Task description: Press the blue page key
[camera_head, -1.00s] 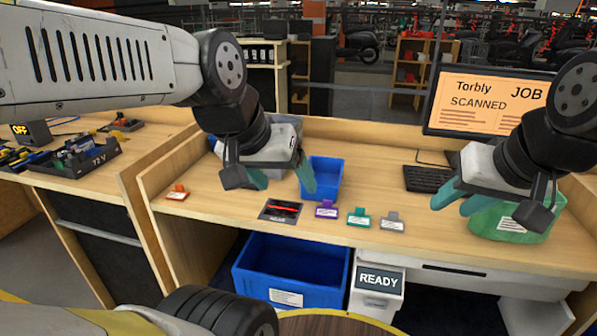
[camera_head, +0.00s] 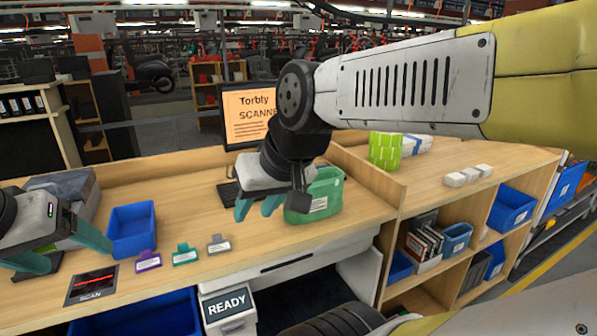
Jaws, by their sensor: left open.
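I cannot make out a blue page key. A dark keyboard (camera_head: 228,193) lies on the desk below the monitor, mostly hidden behind my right gripper (camera_head: 258,208). That gripper hangs above the desk in front of the green bag (camera_head: 326,187), its two teal fingers apart with nothing seen between them. My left gripper (camera_head: 68,250) is at the left edge, partly cut off.
Purple (camera_head: 148,260), green (camera_head: 185,254) and grey (camera_head: 219,245) tags stand along the desk front. The monitor (camera_head: 238,112) is partly hidden by my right arm. A READY sign (camera_head: 227,303) sits below the desk. Shelves (camera_head: 395,225) with bins stand at the right.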

